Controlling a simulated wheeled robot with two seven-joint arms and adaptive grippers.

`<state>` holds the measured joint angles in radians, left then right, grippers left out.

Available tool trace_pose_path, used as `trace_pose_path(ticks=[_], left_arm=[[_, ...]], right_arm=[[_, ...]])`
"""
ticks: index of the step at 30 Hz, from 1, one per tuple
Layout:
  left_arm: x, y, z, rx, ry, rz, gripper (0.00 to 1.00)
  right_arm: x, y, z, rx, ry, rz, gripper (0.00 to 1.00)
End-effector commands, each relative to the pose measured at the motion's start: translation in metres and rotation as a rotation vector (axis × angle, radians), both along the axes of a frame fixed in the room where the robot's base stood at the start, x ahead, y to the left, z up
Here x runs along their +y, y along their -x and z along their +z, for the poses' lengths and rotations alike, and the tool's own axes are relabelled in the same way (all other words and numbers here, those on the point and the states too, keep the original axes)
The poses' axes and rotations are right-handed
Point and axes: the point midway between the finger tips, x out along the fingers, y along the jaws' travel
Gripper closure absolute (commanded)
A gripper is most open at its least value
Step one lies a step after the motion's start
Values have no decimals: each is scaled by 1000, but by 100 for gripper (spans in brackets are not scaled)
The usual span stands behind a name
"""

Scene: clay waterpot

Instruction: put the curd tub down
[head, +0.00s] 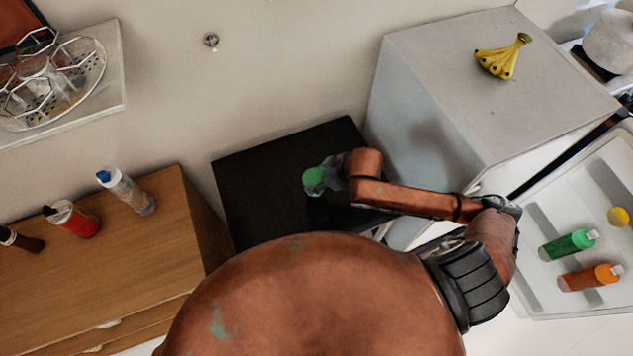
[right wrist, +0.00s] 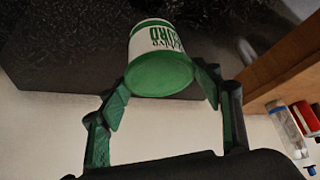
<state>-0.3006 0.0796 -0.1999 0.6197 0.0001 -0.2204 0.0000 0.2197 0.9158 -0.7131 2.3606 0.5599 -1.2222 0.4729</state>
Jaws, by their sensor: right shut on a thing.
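The curd tub (right wrist: 161,62) is white with green lettering and a green end facing the camera in the right wrist view. In the head view only its green round top (head: 314,177) shows clearly. My right gripper (head: 326,176) is shut on the tub, with a finger on each side in the right wrist view (right wrist: 160,88). The tub is over the black-topped stand (head: 255,190). I cannot tell whether it touches that surface. My left gripper is not in view.
A wooden cabinet (head: 100,255) with several bottles stands left of the black stand. A grey fridge (head: 440,90) with bananas (head: 503,57) on top stands right; its open door (head: 555,218) holds bottles. The visible black top around the tub is bare.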

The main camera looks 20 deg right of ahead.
Motion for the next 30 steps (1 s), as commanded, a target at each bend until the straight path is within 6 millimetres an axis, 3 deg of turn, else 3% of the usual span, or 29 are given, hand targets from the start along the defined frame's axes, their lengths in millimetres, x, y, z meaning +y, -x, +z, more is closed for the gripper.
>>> trace_pose_path(ticks=[10,16,27,28,30], left_arm=[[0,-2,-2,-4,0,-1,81],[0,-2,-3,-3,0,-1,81],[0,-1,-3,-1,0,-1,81],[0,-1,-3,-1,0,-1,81],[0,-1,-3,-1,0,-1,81]], right_arm=[[-4,-20,-24,-2,-1,1,77],[-4,-19,-52,0,-2,1,77],[-5,-20,-56,-1,-1,1,77],[-5,-19,-57,1,0,1,39],[-5,-19,-57,1,0,1,35]])
